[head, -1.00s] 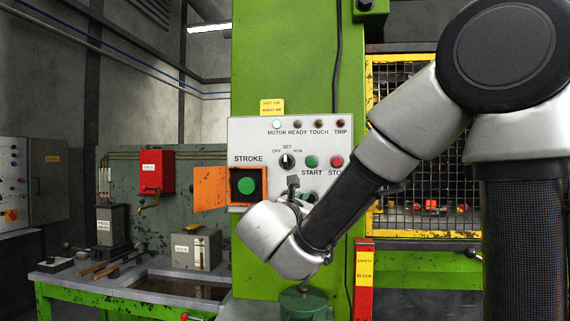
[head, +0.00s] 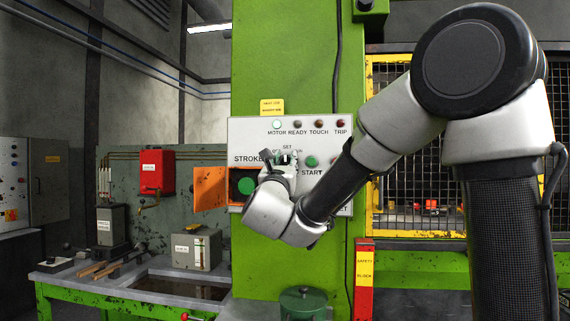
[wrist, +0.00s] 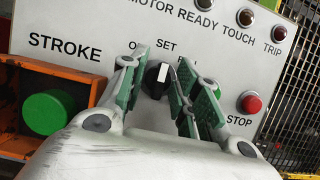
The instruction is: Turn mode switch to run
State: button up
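The mode switch (wrist: 157,80) is a black knob with a white mark on the grey control panel (wrist: 232,52). In the wrist view its white mark points up at the SET label. The OFF and RUN labels are partly hidden behind my fingers. My gripper (wrist: 160,84) is at the panel with its green-padded fingers spread, one on each side of the knob. Whether a pad touches the knob I cannot tell.
Left of the switch is the green STROKE button (wrist: 50,112) in an orange box. The red STOP button (wrist: 251,103) is to the right. The green START button (head: 311,161) is close to my gripper. Indicator lamps (head: 319,124) line the panel's top.

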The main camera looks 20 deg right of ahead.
jog(key=c, duration=0.6)
jog(key=shift+c, duration=0.2)
jog(key=shift+m, duration=0.3)
jog(key=m+g+h, duration=0.1)
jog(key=m, duration=0.2)
jog(key=m+g+h, duration=0.1)
jog(key=m, duration=0.2)
jog(key=shift+h, duration=0.4)
jog(key=shift+m+g+h, duration=0.5)
jog(key=shift+m+g, duration=0.15)
jog(key=shift+m, duration=0.85)
jog(key=shift+m+g+h, duration=0.5)
jog(key=shift+m+g, duration=0.15)
jog(key=shift+m, duration=0.85)
